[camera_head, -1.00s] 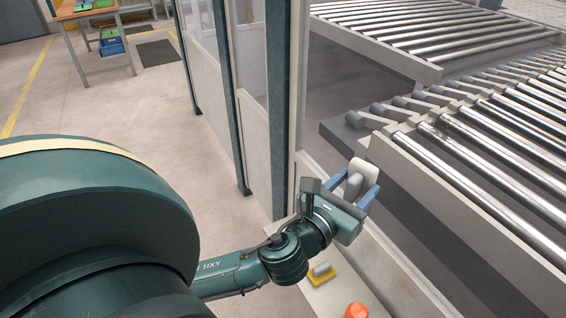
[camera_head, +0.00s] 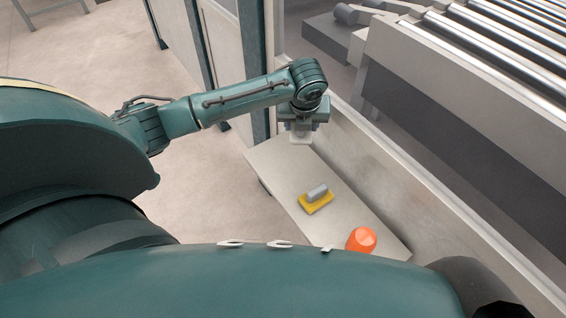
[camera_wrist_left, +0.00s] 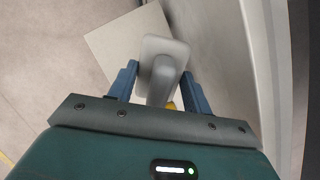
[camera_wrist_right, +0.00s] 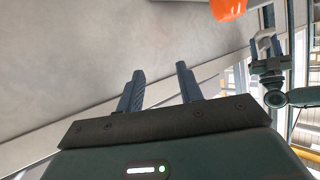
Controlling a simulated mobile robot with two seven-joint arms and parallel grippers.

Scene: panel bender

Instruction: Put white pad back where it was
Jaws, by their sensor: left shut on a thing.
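The white pad (camera_head: 300,138), a light block with a grip on its back, is held by my left gripper (camera_head: 300,126), above the far end of the narrow pale shelf (camera_head: 280,165). In the left wrist view the white pad (camera_wrist_left: 158,48) sits between the two blue fingers of my left gripper (camera_wrist_left: 158,72). The shelf corner (camera_wrist_left: 118,42) shows beyond it. My right gripper (camera_wrist_right: 160,75) is open and empty in the right wrist view, with a pale flat surface beyond it.
On the shelf lie a yellow pad with a grey grip (camera_head: 316,197) and an orange cup-like object (camera_head: 361,240). The machine's pale side wall (camera_head: 400,185) and rollers (camera_head: 480,40) rise to the right. Pale guard panels stand behind. Bare shelf lies around the yellow pad.

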